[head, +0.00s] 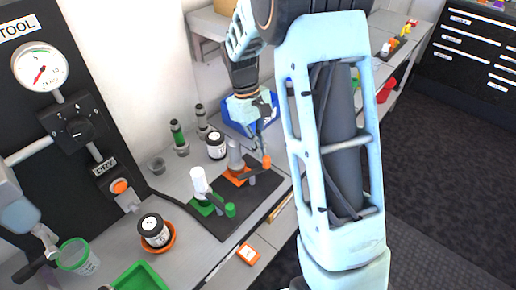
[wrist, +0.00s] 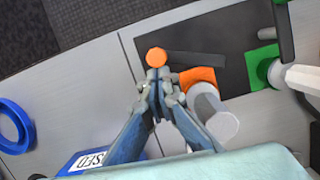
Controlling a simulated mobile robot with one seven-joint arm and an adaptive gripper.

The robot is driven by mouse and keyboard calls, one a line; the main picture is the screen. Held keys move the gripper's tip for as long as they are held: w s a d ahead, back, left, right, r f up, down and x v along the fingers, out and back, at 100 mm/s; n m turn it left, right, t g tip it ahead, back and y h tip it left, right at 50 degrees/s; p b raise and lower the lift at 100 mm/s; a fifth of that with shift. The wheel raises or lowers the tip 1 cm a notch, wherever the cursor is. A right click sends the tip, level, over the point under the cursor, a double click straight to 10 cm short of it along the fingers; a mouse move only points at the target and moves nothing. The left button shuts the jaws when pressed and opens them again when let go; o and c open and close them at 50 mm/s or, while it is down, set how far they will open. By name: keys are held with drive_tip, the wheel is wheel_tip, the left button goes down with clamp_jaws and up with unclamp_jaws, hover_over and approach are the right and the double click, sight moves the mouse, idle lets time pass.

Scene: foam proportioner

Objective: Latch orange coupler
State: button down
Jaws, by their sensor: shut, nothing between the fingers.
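The orange coupler has an orange base (head: 238,178) and an upright grey cylinder (head: 235,155) on a black mat. In the wrist view, the orange base (wrist: 198,76) and grey cylinder (wrist: 212,112) lie right of my fingers. Its dark lever (head: 252,172) ends in an orange knob (head: 266,162); in the wrist view the knob (wrist: 156,57) is just beyond my fingertips. My gripper (head: 262,148) is shut and empty, pointing down close to the knob; it also shows in the wrist view (wrist: 158,80). I cannot tell whether the fingertips touch the knob.
A green coupler (head: 203,203) with a white cylinder stands nearer on the same black mat (head: 232,222). A blue bin (head: 238,126) is behind my gripper.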

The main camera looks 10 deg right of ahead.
drive_tip(key=shift+s, duration=0.1)
drive_tip(key=m, duration=0.2)
drive_tip(key=s+d+m+y, duration=0.1)
drive_tip(key=m, duration=0.1)
drive_tip(key=s+m, duration=0.1)
drive_tip(key=m, duration=0.1)
drive_tip(key=shift+d, duration=0.25)
drive_tip(key=s+m, duration=0.1)
drive_tip(key=m, duration=0.1)
drive_tip(key=m+y, duration=0.1)
drive_tip(key=m, duration=0.1)
drive_tip(key=s+m, duration=0.1)
drive_tip(key=shift+s+m+y+p, duration=0.3)
drive_tip(key=shift+s+m+p, duration=0.05)
drive_tip(key=shift+m, duration=0.05)
drive_tip(key=shift+s, duration=0.15)
drive_tip(key=v, duration=1.2)
